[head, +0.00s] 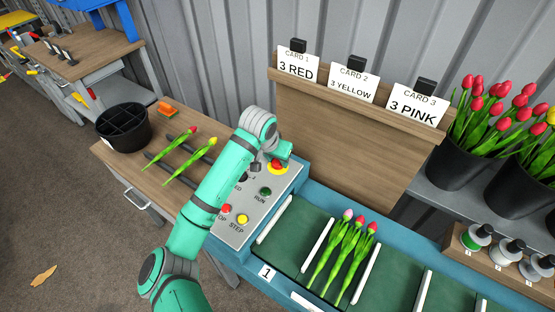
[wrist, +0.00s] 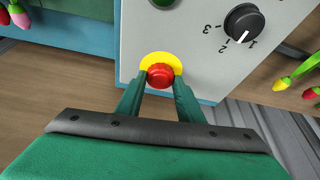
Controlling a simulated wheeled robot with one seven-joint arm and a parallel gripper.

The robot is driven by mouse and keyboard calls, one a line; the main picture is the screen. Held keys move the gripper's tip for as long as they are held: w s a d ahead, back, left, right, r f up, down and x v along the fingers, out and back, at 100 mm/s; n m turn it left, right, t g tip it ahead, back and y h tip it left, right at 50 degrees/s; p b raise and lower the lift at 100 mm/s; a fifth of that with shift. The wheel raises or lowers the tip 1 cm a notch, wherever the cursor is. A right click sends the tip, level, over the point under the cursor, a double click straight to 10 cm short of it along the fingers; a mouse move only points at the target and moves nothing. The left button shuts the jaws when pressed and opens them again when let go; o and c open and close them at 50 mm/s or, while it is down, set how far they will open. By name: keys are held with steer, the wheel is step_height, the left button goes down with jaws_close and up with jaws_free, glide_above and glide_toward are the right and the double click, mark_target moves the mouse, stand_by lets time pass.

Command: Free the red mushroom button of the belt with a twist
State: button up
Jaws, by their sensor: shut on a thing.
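The red mushroom button (wrist: 160,75) sits on a yellow disc (wrist: 159,60) at the edge of the grey control panel (wrist: 200,40). In the wrist view my gripper (wrist: 161,84) has its two green fingers on either side of the button, shut on it. In the head view the button (head: 279,164) shows just beyond the end of my arm, with the yellow disc under it. My gripper's fingers are mostly hidden there by the wrist. I cannot tell from these frames whether the button is turned.
The panel also carries a black rotary knob (wrist: 242,22), a green RUN button (head: 265,191), a red button (head: 226,209) and a yellow STEP button (head: 242,219). The belt (head: 309,222) holds several tulips in one slot. Two tulips lie on the wooden table near a black bucket (head: 123,128).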

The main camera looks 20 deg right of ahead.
steer(key=shift+a+f+m+g+h, duration=0.1)
steer(key=shift+m+g+h, duration=0.3)
steer(key=shift+m, duration=0.8)
steer(key=o, duration=1.1)
steer(key=shift+r, duration=0.2)
steer(key=shift+a+r, duration=0.1)
steer(key=shift+r, duration=0.2)
steer(key=v, duration=1)
